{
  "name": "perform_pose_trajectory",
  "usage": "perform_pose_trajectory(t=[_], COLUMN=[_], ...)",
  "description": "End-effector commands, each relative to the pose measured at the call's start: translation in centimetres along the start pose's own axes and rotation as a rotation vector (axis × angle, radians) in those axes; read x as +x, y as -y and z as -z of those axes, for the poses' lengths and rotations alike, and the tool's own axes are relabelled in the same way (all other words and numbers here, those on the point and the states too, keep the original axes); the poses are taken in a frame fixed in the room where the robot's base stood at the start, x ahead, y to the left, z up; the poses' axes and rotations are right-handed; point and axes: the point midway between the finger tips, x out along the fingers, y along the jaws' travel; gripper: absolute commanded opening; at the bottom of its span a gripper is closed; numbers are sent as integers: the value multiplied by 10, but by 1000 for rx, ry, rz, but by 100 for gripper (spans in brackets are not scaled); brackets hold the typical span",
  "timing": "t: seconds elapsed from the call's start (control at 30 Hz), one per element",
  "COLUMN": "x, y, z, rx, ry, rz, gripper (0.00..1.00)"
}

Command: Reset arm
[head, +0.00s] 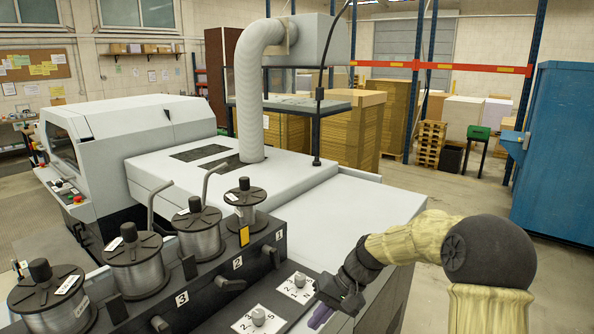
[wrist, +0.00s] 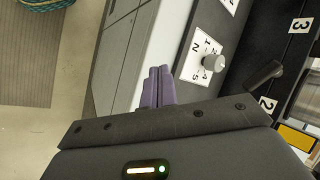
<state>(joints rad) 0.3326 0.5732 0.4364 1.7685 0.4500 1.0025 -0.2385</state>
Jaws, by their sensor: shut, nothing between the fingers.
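My arm reaches in from the right in the head view, bent at a dark elbow joint. My gripper (head: 322,314) hangs by the right end of the machine's control panel, with its purple fingertips pointing down. In the wrist view the two purple fingers (wrist: 158,88) are together and hold nothing. A white dial plate with a silver knob (wrist: 213,62) is just to the right of the fingers, apart from them. The same knob (head: 299,280) shows left of my gripper in the head view.
Several wire spools (head: 198,230) stand along the panel, with levers below them. A second knob (head: 259,316) is nearer the front. The large grey machine (head: 280,190) fills the middle. A blue cabinet (head: 560,150) stands at right. Open floor (head: 465,220) lies between the machine and the cabinet.

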Motion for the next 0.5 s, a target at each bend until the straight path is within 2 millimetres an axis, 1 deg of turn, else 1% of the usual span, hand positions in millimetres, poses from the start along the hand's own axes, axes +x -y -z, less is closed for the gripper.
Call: perform_pose_trajectory(t=[0.03,0.2,0.4,0.5], x=[2,0,-12,-17], y=[-7,-40,-71,-81], z=[-15,-60,-111,-130], rx=[2,9,-5,-18], ry=[-17,-98,-206,-250], rz=[-75,-297,-477,-528], gripper=[0,0,0,0])
